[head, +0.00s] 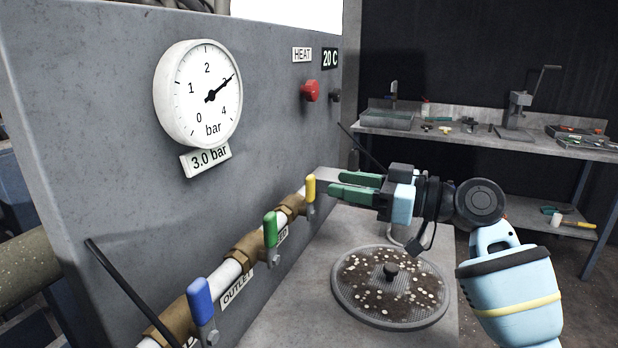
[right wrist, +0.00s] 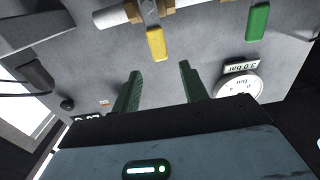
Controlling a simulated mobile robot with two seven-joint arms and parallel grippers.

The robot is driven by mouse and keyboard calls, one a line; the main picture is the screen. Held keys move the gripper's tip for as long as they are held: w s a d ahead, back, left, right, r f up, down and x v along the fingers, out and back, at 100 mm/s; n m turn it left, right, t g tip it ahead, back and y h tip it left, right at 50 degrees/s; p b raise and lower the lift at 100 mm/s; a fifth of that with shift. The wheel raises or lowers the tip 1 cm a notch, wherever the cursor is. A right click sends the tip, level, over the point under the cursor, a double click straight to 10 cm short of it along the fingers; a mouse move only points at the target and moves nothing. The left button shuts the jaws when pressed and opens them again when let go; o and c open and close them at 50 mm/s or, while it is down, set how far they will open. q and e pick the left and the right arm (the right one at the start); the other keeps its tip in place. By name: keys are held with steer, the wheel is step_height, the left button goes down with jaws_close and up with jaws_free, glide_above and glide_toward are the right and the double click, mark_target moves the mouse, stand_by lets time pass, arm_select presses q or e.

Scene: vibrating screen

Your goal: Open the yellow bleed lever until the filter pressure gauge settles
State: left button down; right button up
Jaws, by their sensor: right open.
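The yellow lever (head: 310,188) stands upright on a brass valve, across the pipe, at the far end of the row. It also shows in the right wrist view (right wrist: 156,43). The round pressure gauge (head: 198,96) is on the grey panel, its needle at about 3, with a "3.0 bar" plate below. My right gripper (head: 335,184) is open and empty, its green fingers pointing at the yellow lever. In the right wrist view a gap shows between the fingertips (right wrist: 160,68) and the lever, which lies roughly in line between them. My left gripper is out of view.
A green lever (head: 270,229) and a blue lever (head: 200,301) stand nearer on the same pipe. A round sieve (head: 388,318) with dark, speckled material lies below my right arm. A red button (head: 310,90) is on the panel. A workbench (head: 480,138) with tools stands behind.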

mark_target(314, 179)
steer(key=p+x, duration=0.1)
steer(key=x, duration=0.6)
steer(key=shift+a, duration=0.15)
jaws_close()
